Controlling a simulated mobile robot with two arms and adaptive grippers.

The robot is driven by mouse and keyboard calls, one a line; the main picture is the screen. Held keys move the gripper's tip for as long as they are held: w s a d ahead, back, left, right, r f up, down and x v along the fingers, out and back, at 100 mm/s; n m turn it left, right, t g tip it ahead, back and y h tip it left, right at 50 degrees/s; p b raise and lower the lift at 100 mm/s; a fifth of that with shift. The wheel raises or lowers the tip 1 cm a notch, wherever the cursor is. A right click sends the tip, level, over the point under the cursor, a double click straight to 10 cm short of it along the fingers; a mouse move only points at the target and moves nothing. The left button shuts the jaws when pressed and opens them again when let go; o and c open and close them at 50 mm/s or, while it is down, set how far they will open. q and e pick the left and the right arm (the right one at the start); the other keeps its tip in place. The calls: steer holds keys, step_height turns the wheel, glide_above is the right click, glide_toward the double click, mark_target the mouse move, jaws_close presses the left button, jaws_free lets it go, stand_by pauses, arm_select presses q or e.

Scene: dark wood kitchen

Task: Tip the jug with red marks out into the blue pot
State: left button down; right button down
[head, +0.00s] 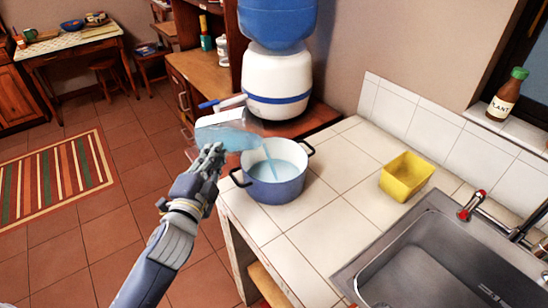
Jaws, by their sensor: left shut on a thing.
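The blue pot (278,189) stands on the near left part of the white tiled counter, with pale blue liquid inside. My left gripper (211,157) is shut on a clear jug (228,132) to the pot's upper left. The jug is tipped on its side with its mouth toward the pot. Pale blue liquid lies in it and a stream runs from its mouth down into the pot. I cannot make out red marks on the jug at this size. My right gripper is not in view.
A white and blue water dispenser (277,82) stands close behind the pot and jug. A yellow tub (407,176) is on the counter to the right, beside the metal sink (440,268). A brown bottle (507,95) stands on the sill. Tiles between pot and sink are clear.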

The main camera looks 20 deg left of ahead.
mark_target(229, 140)
arm_select(q)
steer(key=shift+w+d+r+m+p, duration=0.15)
steer(key=shift+d+m+p, duration=0.45)
steer(key=shift+d+m, duration=0.35)
stand_by(2.2)
steer(key=shift+d+r+m+p, duration=0.3)
steer(key=shift+r+m+p, duration=0.25)
steer(key=shift+p, duration=0.35)
steer(key=shift+d+r+m+p, duration=0.25)
steer(key=shift+r+m+p, duration=0.15)
steer(key=shift+m+p, duration=0.35)
stand_by(1.1)
